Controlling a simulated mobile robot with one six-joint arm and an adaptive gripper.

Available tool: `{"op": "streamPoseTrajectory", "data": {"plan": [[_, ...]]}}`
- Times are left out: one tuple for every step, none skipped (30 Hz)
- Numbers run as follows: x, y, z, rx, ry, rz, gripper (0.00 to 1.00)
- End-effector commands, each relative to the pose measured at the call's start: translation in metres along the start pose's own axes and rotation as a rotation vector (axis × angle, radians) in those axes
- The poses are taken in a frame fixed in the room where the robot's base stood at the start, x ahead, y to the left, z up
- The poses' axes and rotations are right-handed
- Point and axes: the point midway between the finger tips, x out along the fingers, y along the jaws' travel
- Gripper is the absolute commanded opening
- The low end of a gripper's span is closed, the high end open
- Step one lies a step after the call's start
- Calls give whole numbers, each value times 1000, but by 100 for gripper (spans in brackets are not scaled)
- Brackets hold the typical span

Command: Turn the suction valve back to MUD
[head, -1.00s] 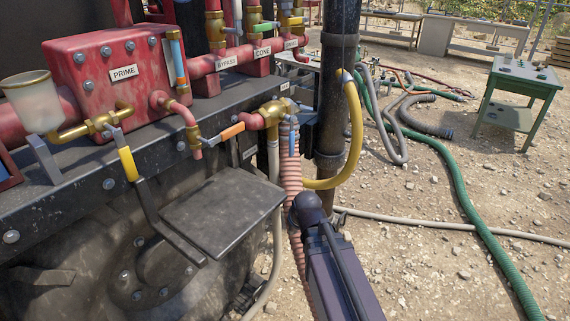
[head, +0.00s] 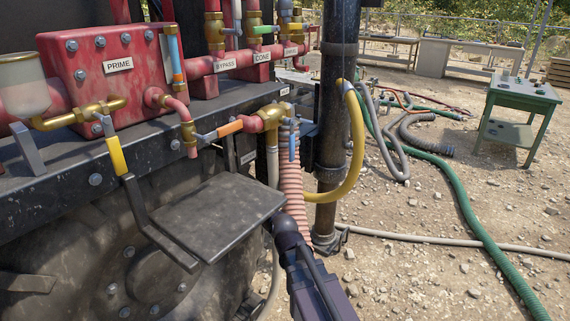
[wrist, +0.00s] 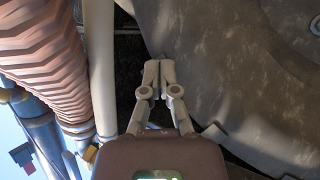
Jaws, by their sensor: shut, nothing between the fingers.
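A brass valve body (head: 271,116) sits at the right end of the dark frame, above a ribbed pink hose; it looks like the suction valve. A blue lever (head: 292,146) hangs roughly straight down from it, beside the hose. A small label above is too small to read. My gripper (wrist: 160,68) is shut and empty in the wrist view, in front of a dark gap beside a large dark round housing. The ribbed hose (wrist: 45,60) is left of it, apart from the fingers. The valve lever is not clearly visible there. The head view hides my gripper.
A dark flat step plate (head: 215,215) juts out left of my arm. An orange-handled valve (head: 222,131) and a yellow-handled lever (head: 117,155) are further left. A yellow hose (head: 356,150) loops beside a black post (head: 336,100). A pale pipe (wrist: 101,70) runs near my gripper.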

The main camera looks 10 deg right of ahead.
Motion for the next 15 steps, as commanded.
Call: {"op": "streamPoseTrajectory", "data": {"plan": [[5,-2,-4,-11,42,12,0],[7,-3,-8,-19,69,21,0],[8,-4,-13,-27,104,33,0],[10,-4,-17,-34,130,44,0],[11,-5,-21,-40,156,55,0],[12,-5,-26,-48,189,70,0],[12,-5,-30,-54,215,82,0],[13,-5,-34,-59,240,94,0],[14,-6,-39,-67,272,111,0],[14,-6,-42,-72,297,124,0],[14,-6,-46,-77,321,138,0],[14,-6,-50,-83,352,157,0],[14,-6,-54,-89,375,172,0],[13,-6,-57,-92,398,188,0],[13,-6,-61,-97,427,209,0]]}}
